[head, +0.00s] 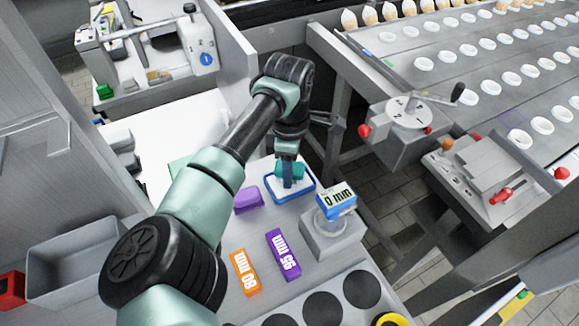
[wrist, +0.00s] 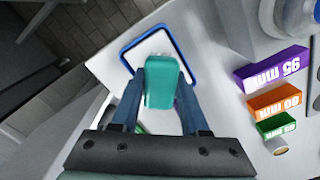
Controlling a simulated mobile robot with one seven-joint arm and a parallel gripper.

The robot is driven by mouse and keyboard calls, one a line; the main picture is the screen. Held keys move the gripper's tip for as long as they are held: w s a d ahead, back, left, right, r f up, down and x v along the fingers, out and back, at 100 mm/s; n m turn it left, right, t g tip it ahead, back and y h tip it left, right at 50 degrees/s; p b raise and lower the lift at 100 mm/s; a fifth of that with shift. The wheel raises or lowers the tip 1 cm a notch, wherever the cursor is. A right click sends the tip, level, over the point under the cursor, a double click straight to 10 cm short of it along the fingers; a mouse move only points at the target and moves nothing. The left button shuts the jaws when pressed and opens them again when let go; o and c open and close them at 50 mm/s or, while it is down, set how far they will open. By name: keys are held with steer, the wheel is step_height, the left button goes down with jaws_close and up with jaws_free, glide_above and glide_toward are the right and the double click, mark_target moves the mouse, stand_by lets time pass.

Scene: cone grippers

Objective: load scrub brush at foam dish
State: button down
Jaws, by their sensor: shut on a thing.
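My gripper (head: 288,178) points down and is shut on a teal scrub brush (head: 298,171). In the wrist view the brush (wrist: 162,88) sits between the two blue fingers. The foam dish (head: 309,194) is a shallow white tray with a blue rim, and it also shows in the wrist view (wrist: 128,55). The brush is over the dish, with white showing around it. I cannot tell whether the brush touches the dish floor. The fingers and brush hide part of the dish.
A purple block (head: 248,200) lies left of the dish. A clear-topped device (head: 332,236) with a "0 mm" display stands to the right. Orange (head: 245,273) and purple (head: 283,255) labelled blocks lie in front. The dish is close to the table's far edge.

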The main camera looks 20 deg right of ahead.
steer(key=shift+f, duration=0.5)
stand_by(1.1)
steer(key=shift+r, duration=0.15)
steer(key=shift+r+p, duration=2.5)
steer(key=shift+r, duration=0.9)
